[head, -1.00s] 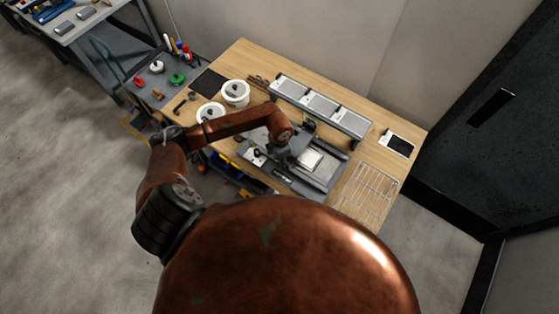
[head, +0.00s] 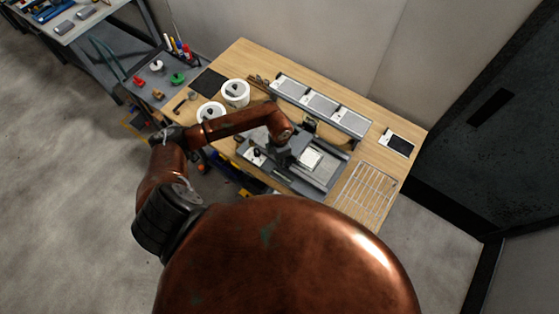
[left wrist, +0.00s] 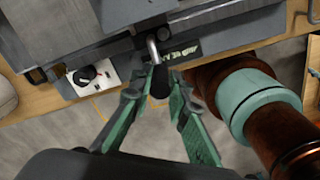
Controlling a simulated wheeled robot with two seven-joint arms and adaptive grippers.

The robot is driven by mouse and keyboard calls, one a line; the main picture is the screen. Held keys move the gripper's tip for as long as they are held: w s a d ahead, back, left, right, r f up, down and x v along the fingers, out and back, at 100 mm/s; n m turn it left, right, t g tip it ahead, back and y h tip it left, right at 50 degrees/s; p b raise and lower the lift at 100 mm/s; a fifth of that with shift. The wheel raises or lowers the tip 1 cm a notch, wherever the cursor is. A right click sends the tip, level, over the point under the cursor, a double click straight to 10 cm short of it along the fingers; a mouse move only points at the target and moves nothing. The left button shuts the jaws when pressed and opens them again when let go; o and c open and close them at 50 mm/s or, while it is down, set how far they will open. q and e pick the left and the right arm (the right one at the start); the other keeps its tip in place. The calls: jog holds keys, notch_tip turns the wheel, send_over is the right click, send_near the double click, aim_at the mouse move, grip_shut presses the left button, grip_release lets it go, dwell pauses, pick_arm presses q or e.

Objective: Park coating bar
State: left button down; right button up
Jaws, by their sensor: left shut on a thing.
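The grey coating machine (head: 325,177) lies on the wooden bench with a pale sheet (head: 311,159) on its bed. My left gripper (head: 283,160) is over the machine's left part in the head view. In the left wrist view, its green-edged fingers (left wrist: 157,88) close around the black grip of a bent metal handle (left wrist: 152,50) at the machine's front edge. The coating bar itself is not clearly made out; my wrist and arm hide part of the machine. My right gripper is not in view.
A control knob (left wrist: 89,77) sits left of the handle. White tubs (head: 235,93) stand behind my left forearm. A row of grey-topped units (head: 319,104) lines the back. A wire rack (head: 366,190) lies at the right, with a dark-screened device (head: 396,143) beyond it.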

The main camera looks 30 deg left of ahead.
pick_arm(q)
jog(key=shift+d, duration=0.1)
jog(key=s+d+b, duration=0.1)
jog(key=d+b, duration=0.4)
jog(key=d, duration=1.1)
jog(key=shift+s+d, duration=0.15)
jog(key=c, duration=1.9)
grip_release()
jog(key=shift+d, duration=0.15)
jog(key=shift+c, duration=0.2)
jog(key=shift+o, duration=0.5)
jog(key=shift+a, duration=0.2)
notch_tip(320, 180, up, 12)
